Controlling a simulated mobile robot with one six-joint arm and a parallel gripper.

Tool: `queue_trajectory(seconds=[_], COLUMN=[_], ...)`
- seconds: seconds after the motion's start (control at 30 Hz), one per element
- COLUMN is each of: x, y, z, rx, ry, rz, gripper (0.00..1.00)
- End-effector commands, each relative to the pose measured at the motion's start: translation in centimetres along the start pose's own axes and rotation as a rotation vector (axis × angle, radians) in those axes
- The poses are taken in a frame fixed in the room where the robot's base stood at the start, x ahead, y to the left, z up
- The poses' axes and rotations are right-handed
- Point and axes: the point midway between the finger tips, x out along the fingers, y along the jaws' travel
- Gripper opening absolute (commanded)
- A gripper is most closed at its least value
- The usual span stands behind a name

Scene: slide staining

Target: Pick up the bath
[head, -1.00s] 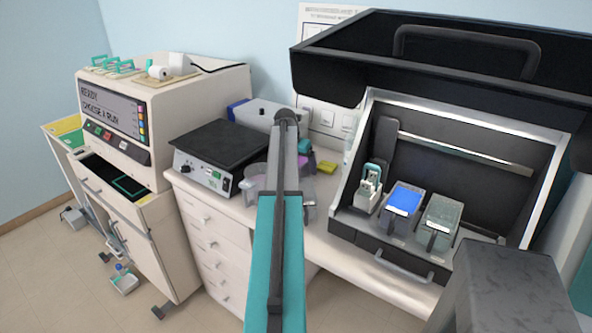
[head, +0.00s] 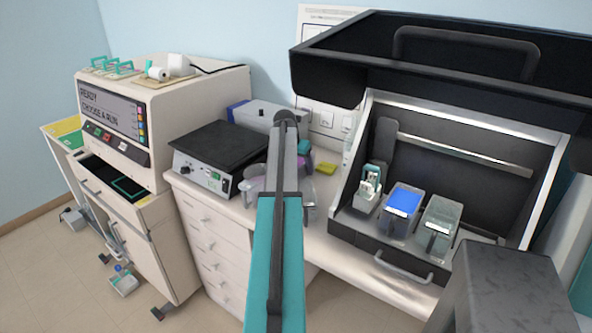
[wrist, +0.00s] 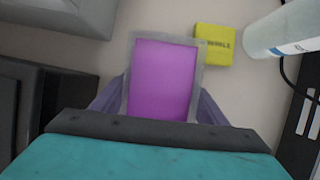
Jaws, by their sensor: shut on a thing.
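The bath is a clear-walled, upright rectangular vessel (wrist: 163,80) with magenta-purple liquid, at the middle of the wrist view. My gripper (wrist: 160,106) is shut on it, with a purple-grey finger along each side. The bath's lower part is hidden behind the gripper body. In the head view my own arm covers most of the gripper and the bath, over the counter beside the hotplate. I cannot tell how far the bath is above the counter.
A yellow block (wrist: 213,45) and a white bottle (wrist: 285,28) are close by. The hotplate (head: 222,150) stands to the left. The open black hood (head: 470,140) on the right holds a blue bath (head: 404,200), a grey one (head: 440,214) and a slide rack (head: 370,185).

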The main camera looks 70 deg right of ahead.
Motion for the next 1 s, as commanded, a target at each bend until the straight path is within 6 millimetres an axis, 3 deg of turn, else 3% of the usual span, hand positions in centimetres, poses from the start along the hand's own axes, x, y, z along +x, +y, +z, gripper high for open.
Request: queue_trajectory(seconds=[0.37,1.0], x=[-1.6,-8.7], y=[0.1,0.1], z=[0.8,3.8], rx=[0.001,0.0], ry=[-0.003,-0.003], rz=[0.001,0.001], gripper=[0.21,0.21])
